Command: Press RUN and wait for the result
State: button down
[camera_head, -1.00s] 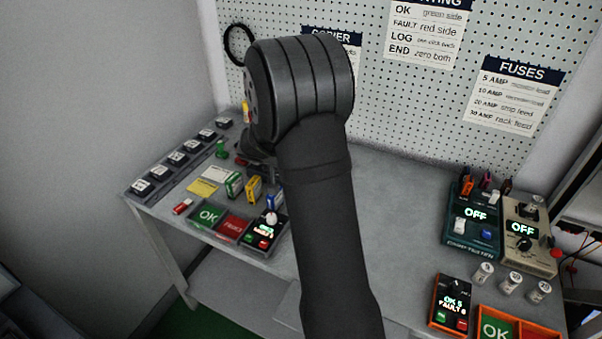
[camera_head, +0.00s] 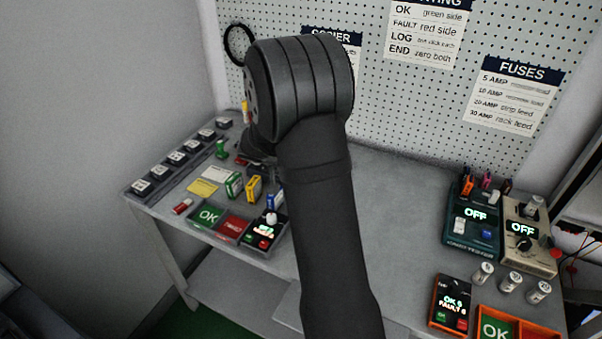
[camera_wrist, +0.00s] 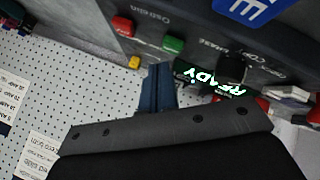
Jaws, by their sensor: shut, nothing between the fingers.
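A dark grey device (camera_wrist: 206,35) fills the upper right of the wrist view. Its lit display (camera_wrist: 212,77) reads READY. A green button (camera_wrist: 173,44) and a red button (camera_wrist: 122,26) sit on it; the lettering near them is too blurred to read surely, and I see no clear RUN label. My gripper (camera_wrist: 158,68) is shut and empty, its tips close below the green button in the picture. I cannot tell whether they touch. In the head view my arm hides the gripper and most of the device.
Left of my arm, the bench (camera_head: 335,250) holds a green OK tray (camera_head: 207,216), a red tray (camera_head: 234,227) and several small boxes. Two testers reading OFF (camera_head: 474,214) stand at right. A pegboard (camera_head: 410,110) rises behind. The bench middle right of my arm is clear.

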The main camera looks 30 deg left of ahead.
jog(key=shift+f, duration=0.1)
jog(key=shift+f, duration=0.35)
jog(key=shift+f, duration=0.45)
dwell(0.7)
jog(key=shift+r, duration=0.9)
jog(key=shift+r, duration=2.5)
